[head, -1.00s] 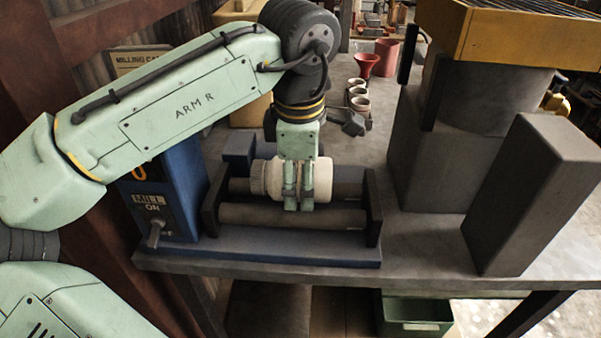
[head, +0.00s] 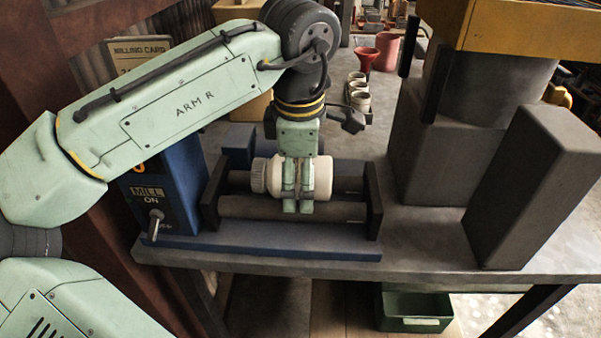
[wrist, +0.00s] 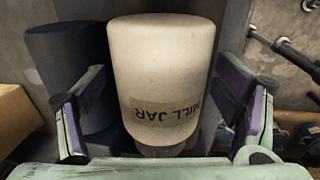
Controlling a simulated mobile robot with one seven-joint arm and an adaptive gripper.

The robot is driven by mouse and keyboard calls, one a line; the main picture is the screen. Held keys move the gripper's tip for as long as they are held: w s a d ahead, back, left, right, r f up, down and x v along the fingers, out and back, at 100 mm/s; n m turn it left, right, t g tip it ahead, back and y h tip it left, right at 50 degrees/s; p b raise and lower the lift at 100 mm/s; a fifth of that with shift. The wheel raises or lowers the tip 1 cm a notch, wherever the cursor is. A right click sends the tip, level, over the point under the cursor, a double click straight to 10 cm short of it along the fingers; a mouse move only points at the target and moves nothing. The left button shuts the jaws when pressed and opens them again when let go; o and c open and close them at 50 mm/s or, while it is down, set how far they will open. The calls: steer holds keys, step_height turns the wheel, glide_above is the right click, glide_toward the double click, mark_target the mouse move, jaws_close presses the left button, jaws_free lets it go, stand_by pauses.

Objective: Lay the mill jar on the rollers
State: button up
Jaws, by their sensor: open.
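The cream mill jar (head: 322,178) lies on its side along the two dark rollers (head: 285,208) of the blue mill, its ridged lid toward the left. My gripper (head: 298,208) reaches down over the middle of the jar, with fingers in front of it. In the wrist view the jar (wrist: 165,75) shows its label, upside down, between the two fingers of my gripper (wrist: 165,125). The fingers are open, with a visible gap on either side of the jar. The jar's underside on the rollers is partly hidden by the fingers.
The blue mill housing (head: 165,205) with a lever stands left of the rollers. A dark end plate (head: 373,200) closes the right end. Grey blocks (head: 530,185) stand on the bench at right. A red funnel (head: 366,58) and several cups (head: 357,92) are behind.

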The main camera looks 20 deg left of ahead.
steer(key=shift+r, duration=0.1)
steer(key=r, duration=0.4)
steer(key=s+r, duration=0.1)
steer(key=r, duration=0.6)
steer(key=shift+s+d+r, duration=0.25)
steer(key=shift+s+r, duration=0.1)
steer(key=shift+s, duration=0.05)
